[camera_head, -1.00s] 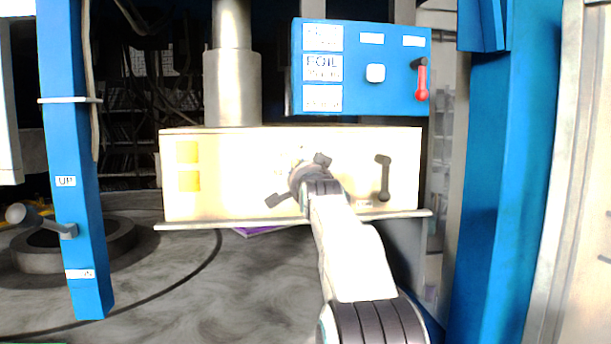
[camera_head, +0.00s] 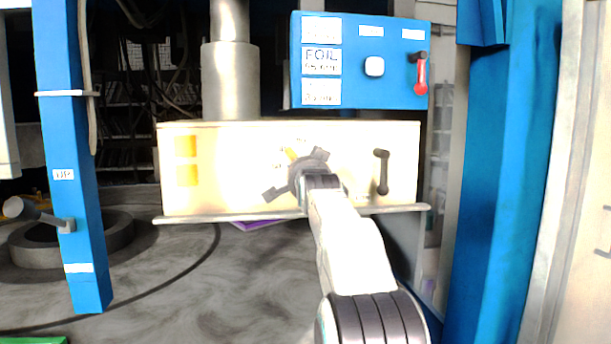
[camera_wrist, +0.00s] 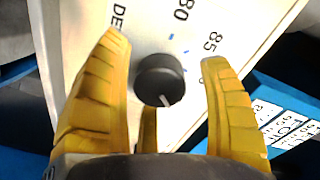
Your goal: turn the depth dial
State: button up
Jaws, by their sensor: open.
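The depth dial (camera_wrist: 160,79) is a round black knob with a white pointer mark, on a pale panel, in the wrist view. Printed marks and the numbers 80 and 85 lie around it. The pointer faces the lower part of the picture. My gripper (camera_wrist: 165,52) is open, with yellow fingers to the left and right of the dial and a third finger below it. I see no clear contact with the knob. In the head view my gripper (camera_head: 297,172) is in front of the cream panel (camera_head: 235,180) and hides the dial.
A black lever (camera_head: 382,172) is on the panel to the right of my gripper. Above hangs a blue box (camera_head: 352,95) with labels, a white button (camera_head: 374,66) and a red-handled lever (camera_head: 421,75). Blue posts stand left (camera_head: 80,240) and right (camera_head: 500,200).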

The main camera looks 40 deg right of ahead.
jog(key=v, duration=1.1)
jog(key=shift+s+a, duration=0.15)
jog(key=shift+s, duration=0.1)
dwell(0.3)
jog(key=s+a+f+n+g+y+p, duration=0.3)
jog(key=s+a+f+n, duration=0.1)
jog(key=a+f, duration=0.35)
jog(key=s+a+f+n+g+y+p, duration=0.35)
jog(key=a+f, duration=0.25)
jog(key=a, duration=0.2)
jog(key=s+a+f+n+g+y+p, duration=0.1)
jog(key=s+a+f+n+g+p, duration=0.1)
jog(key=s, duration=0.7)
jog(key=s+a+f+n+g+y+p, duration=0.1)
jog(key=s+a+f+n+g+p, duration=0.2)
jog(key=s+a+f+n, duration=0.3)
jog(key=s+f+n+g, duration=0.1)
jog(key=s+f, duration=0.2)
jog(key=s, duration=0.1)
jog(key=shift+s+f, duration=0.15)
jog(key=shift+s, duration=0.1)
